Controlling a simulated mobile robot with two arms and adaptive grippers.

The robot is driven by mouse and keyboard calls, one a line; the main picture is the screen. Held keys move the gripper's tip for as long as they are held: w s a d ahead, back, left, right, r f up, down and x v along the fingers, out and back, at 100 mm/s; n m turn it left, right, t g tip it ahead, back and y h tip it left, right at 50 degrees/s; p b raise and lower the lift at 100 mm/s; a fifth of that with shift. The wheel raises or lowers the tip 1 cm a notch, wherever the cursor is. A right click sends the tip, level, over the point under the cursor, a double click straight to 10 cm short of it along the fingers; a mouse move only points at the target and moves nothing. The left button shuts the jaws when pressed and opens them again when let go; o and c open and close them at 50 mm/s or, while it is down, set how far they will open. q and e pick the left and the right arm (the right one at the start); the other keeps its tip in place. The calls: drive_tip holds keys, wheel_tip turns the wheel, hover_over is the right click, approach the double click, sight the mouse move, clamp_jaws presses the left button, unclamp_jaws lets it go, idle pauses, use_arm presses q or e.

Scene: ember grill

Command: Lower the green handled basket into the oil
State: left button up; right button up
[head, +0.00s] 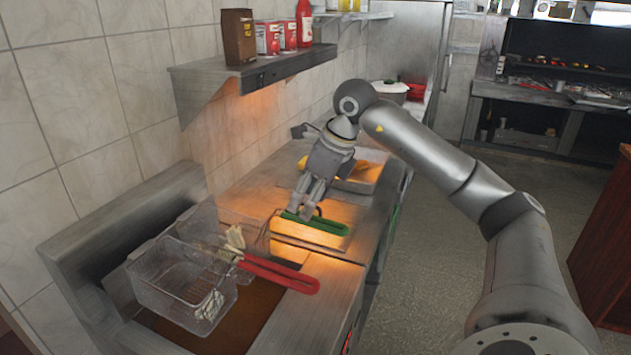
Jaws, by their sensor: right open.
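The green handle (318,223) of one fryer basket lies over the steel counter beside the fryer. Its wire basket seems to be behind the red-handled one and is hard to make out. My right gripper (303,213) points down at the left part of the green handle, its fingers open. I cannot tell whether they touch the handle or straddle it. The oil (255,318) shows as a brown surface in the fryer well, below the baskets. My left gripper is not in view.
A wire basket (175,285) with a red handle (278,273) stands at the fryer's front. A metal tray (362,178) with yellow food lies behind my right gripper. A wall shelf (290,66) holds a brown bag and red cans. The floor at right is clear.

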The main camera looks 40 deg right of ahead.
drive_tip(key=p+x, duration=0.1)
drive_tip(key=x, duration=0.5)
drive_tip(key=shift+w, duration=0.1)
clamp_jaws()
wheel_tip(320, 180, up, 5)
drive_tip(key=p, duration=0.3)
drive_tip(key=shift+p, duration=0.4)
idle(0.4)
drive_tip(key=shift+f, duration=0.1)
